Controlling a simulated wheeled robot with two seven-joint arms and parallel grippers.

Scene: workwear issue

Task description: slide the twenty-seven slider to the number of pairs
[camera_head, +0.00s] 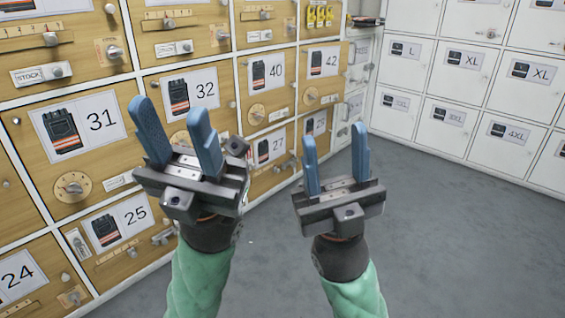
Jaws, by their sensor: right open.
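The locker door marked 27 (272,148) is on the wooden wall, just right of my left gripper, with a vest picture on its label. Small fittings show below the label. My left gripper covers part of the door's left side, and the slider and its scale are too small or hidden to make out. My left gripper (168,106) has its two blue fingers apart, in front of the doors marked 31 and 32, empty. My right gripper (334,134) is open and empty, to the right of door 27, with floor behind it.
Other wooden doors carry labels such as 31 (84,124), 25 (122,224) and 40 (267,73), with knobs, dials and slider tracks sticking out. White lockers with size labels (468,62) stand at the right. The grey floor (440,240) is clear.

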